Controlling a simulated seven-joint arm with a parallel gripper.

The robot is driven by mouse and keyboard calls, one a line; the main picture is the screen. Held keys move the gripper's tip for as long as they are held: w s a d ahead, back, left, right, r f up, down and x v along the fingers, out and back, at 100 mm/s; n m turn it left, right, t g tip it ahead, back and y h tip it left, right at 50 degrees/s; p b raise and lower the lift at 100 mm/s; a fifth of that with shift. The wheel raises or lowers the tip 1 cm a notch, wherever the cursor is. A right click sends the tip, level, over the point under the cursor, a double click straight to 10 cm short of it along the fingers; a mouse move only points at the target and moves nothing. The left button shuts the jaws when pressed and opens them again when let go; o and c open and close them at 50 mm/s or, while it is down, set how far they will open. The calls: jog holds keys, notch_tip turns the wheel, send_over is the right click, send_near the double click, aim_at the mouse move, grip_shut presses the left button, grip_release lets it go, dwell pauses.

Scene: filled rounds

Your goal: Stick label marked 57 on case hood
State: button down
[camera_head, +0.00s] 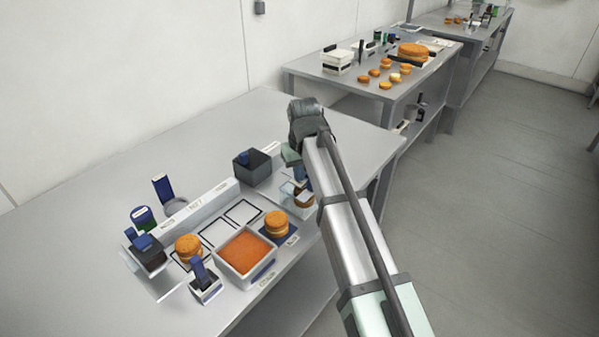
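A clear boxy cover, which looks like the case hood (287,191), stands at the right end of the near table, beside my arm. A filled round (304,199) shows at it, partly hidden by my arm. My gripper (292,156) is at the far end of my arm, above and just behind the clear cover. Its fingers are mostly hidden and too small to read, so I cannot tell whether it holds anything. I cannot make out a label marked 57. Small white tags with lettering lie along the pale ledge (208,199).
A white bin of orange filling (246,284) stands at the front. Stacked rounds (188,248) (276,224) flank it. A dark open box (251,167) is behind; blue-handled tools (163,188) stand left. The table's far left is clear. Another table (310,68) stands behind.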

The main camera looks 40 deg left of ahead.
jog(key=shift+f, duration=0.3)
dwell(0.9)
notch_tip(320, 180, up, 8)
dwell(1.2)
dwell(0.5)
